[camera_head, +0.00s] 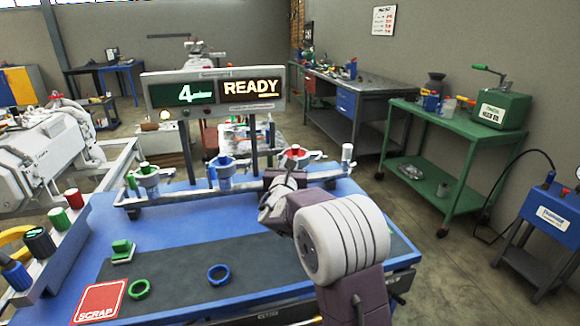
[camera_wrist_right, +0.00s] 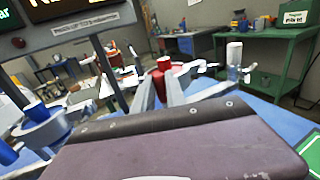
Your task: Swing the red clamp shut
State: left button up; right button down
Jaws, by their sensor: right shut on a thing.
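My left gripper is in neither view.
A blue clamp (camera_head: 222,164) and a green clamp (camera_head: 147,176) stand left along the rail. A sign reading READY (camera_head: 250,89) stands behind. A green ring (camera_head: 139,289), a blue ring (camera_head: 218,274) and a green block (camera_head: 122,250) lie on the table near a red SCRAP plate (camera_head: 100,302).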

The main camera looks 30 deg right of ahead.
jog(key=c, duration=1.4)
grip_release()
jog(key=shift+o, duration=0.2)
jog(key=v, duration=0.9)
